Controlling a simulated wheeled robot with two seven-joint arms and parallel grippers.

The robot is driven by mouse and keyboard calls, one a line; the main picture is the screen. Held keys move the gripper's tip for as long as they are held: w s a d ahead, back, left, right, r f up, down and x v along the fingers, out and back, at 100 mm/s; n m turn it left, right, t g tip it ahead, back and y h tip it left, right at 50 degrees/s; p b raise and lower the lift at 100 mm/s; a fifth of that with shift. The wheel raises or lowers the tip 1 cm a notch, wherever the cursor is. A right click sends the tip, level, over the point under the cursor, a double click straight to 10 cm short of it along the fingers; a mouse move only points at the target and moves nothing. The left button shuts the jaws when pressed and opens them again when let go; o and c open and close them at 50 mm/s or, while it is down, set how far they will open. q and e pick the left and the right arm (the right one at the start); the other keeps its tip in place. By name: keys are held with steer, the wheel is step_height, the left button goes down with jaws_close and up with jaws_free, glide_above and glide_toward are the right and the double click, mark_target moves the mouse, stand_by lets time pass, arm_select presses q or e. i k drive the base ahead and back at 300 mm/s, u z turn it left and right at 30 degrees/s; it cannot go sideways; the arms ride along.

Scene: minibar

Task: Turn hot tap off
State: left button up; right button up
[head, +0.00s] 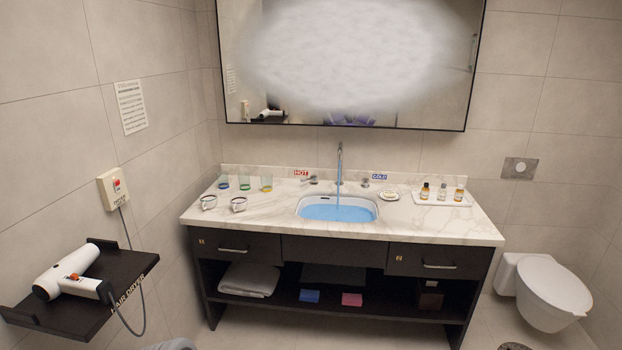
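The hot tap handle (311,180) sits on the marble counter, left of the spout, below a red HOT label (301,172). The spout (340,160) stands behind the basin, and a blue stream of water (339,195) falls from it. The sink basin (310,213) holds blue water. The cold tap handle (366,182) is right of the spout, by a blue COLD label (379,177). The handles are too small to tell how far each is turned. Neither of my grippers is in view.
Cups (238,204) and glasses (266,183) stand on the left of the counter (455,225). A tray of small bottles (442,191) and a soap dish (390,195) are on the right. A hair dryer (68,271) lies on a left wall shelf. A toilet (548,291) is at right. The mirror (240,60) is fogged.

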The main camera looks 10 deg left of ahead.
mark_target(313, 179)
steer(key=z, duration=0.25)
steer(key=i, duration=0.7)
steer(key=u, duration=0.55)
steer(key=i, duration=0.8)
steer(key=u, duration=0.7)
